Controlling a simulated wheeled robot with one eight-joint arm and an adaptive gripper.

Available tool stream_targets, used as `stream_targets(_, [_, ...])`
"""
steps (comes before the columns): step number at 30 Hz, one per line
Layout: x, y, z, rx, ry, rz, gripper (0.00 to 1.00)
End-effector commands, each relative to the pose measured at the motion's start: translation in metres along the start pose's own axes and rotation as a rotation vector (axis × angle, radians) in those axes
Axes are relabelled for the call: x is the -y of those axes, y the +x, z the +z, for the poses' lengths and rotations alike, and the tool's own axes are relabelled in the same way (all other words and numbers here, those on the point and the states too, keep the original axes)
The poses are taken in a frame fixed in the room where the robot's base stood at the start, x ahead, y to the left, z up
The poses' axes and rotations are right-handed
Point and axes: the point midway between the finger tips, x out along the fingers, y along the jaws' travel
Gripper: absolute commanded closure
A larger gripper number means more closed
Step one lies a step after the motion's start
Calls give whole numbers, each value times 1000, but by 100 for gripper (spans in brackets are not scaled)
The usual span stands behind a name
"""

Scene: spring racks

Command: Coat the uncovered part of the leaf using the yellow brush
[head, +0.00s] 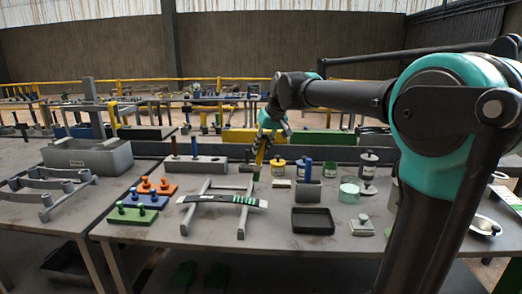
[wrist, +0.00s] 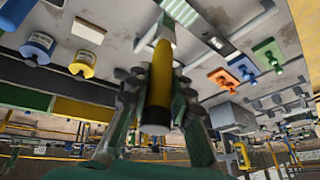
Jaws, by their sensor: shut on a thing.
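The leaf (head: 222,200) is a long, slightly curved strip lying across a grey stand (head: 240,226) on the table. Part of it is dark, with green and white bands towards its right end; a striped piece of it shows in the wrist view (wrist: 220,45). My gripper (head: 262,140) is shut on the yellow brush (head: 260,156), which also shows between the fingers in the wrist view (wrist: 160,75). The brush points down, above and behind the right part of the leaf, apparently apart from it. Its bristle tip is too small to judge.
Orange (head: 155,186), blue (head: 145,199) and green (head: 130,215) pegged blocks stand left of the leaf. A black tray (head: 313,220), a glass jar (head: 349,190) and a yellow pot (head: 278,167) are to the right. A grey block with two rods (head: 195,164) stands behind.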

Motion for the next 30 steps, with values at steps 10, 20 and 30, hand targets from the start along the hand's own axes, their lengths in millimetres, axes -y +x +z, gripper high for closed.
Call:
stream_targets(10, [0, 0, 0, 0, 0, 0, 100])
stream_targets(20, [10, 7, -3, 4, -4, 0, 100])
stream_targets(30, [22, 26, -2, 9, -2, 3, 100])
